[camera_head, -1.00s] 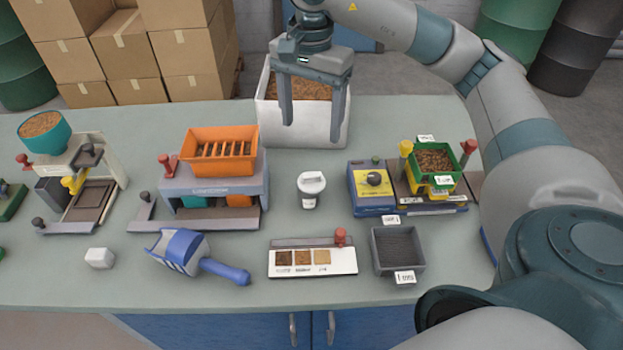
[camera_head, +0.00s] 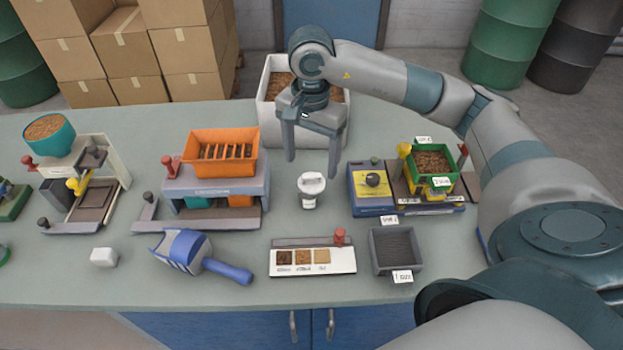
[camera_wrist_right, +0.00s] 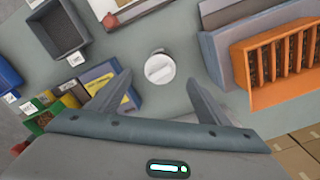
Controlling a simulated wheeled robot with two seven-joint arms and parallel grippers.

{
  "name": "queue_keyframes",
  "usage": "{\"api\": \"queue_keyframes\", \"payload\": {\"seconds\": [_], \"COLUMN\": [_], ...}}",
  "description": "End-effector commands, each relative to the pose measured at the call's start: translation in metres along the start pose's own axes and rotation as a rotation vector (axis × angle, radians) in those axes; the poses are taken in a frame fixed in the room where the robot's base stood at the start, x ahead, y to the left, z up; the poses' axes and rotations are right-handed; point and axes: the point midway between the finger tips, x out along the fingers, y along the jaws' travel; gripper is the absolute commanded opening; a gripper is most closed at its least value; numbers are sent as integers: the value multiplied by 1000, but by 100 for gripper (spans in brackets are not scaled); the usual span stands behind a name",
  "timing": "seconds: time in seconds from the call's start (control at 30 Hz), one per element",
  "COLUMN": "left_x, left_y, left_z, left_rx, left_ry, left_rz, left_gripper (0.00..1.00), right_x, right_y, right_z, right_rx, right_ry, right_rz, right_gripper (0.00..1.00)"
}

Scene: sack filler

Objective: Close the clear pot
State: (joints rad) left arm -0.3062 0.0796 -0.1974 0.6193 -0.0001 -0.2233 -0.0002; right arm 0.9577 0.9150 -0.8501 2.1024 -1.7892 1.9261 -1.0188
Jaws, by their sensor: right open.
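A small pale, whitish pot (camera_head: 310,201) stands on the middle of the bench. It has a round top with a raised bar across it, which shows from above in the right wrist view (camera_wrist_right: 160,69). I cannot tell whether that top is fully seated. My right gripper (camera_head: 312,167) points down just behind and above the pot, open and empty. In the right wrist view its fingers (camera_wrist_right: 160,78) lie to either side of the pot's near edge, apart from it. My left gripper is not in view.
A white bin (camera_head: 268,125) of brown material stands behind the gripper. An orange slotted tray (camera_head: 220,138) on a stand is left; a yellow-blue device (camera_head: 373,196) is right. A blue scoop (camera_head: 215,262), sample card (camera_head: 312,262) and grey tray (camera_head: 397,268) lie in front. Bench around the pot is clear.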

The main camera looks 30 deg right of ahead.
Motion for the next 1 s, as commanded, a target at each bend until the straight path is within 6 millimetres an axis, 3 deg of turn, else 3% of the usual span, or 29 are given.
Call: {"api": "queue_keyframes", "payload": {"seconds": [0.37,0.8,1.0], "left_x": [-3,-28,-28], "left_y": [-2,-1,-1], "left_z": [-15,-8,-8], "left_rx": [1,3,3], "left_ry": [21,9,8], "left_rz": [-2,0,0], "left_gripper": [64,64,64], "right_x": [3,46,52], "right_y": [0,0,0], "right_z": [0,-2,-3], "right_rx": [1,1,1], "right_ry": [-2,-2,0], "right_rz": [1,2,0], "right_gripper": [71,71,71]}}
